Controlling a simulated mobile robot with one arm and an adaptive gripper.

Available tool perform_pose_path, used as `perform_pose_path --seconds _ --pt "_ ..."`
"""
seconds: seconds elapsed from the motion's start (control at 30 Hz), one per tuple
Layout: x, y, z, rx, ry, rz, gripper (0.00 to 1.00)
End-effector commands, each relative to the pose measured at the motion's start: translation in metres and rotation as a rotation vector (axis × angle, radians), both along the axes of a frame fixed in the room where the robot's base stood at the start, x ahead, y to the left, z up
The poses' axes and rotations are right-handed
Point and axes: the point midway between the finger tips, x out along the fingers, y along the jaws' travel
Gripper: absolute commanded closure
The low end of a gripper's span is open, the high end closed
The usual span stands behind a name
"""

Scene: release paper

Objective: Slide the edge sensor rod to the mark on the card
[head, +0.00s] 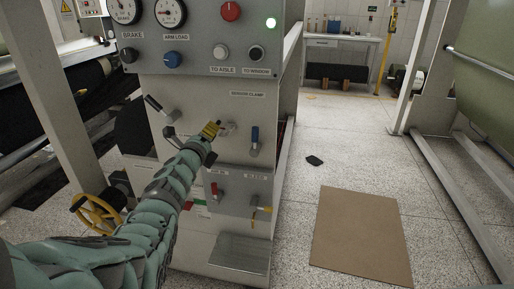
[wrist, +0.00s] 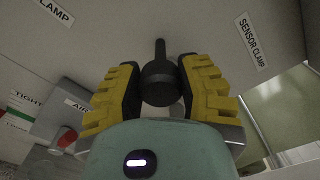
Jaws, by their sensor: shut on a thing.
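My gripper (head: 211,130) reaches the front of the grey machine panel. In the wrist view its yellow-and-black fingers (wrist: 161,72) are shut on a dark round knob (wrist: 160,88) with a narrower stem that runs to the panel. The SENSOR CLAMP label (wrist: 252,41) is on the panel right of the knob; it also shows in the head view (head: 247,94). A blue-handled lever (head: 254,138) is on the panel to the right of my gripper. I cannot tell whether the held knob belongs to the edge sensor rod. I cannot make out the card or its mark.
A red-handled lever (head: 215,189) sits below my gripper. A yellow handwheel (head: 98,213) is at lower left. A brown board (head: 360,238) lies on the otherwise mostly open floor.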

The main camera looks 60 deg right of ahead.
Motion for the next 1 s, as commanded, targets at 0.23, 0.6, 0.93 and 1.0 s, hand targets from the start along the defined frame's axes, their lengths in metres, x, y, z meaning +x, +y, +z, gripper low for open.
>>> perform_pose_path --seconds 0.23,0.6,0.93,1.0 --pt "0.0045 -0.009 -0.0006 0.0 0.0 0.002 1.0" --pt "0.0041 -0.0085 -0.0003 0.0 0.0 0.001 0.42" --pt "0.0038 -0.0085 -0.0003 0.0 0.0 0.001 0.3" --pt "0.0036 -0.008 -0.0006 0.001 0.0 0.001 0.3"
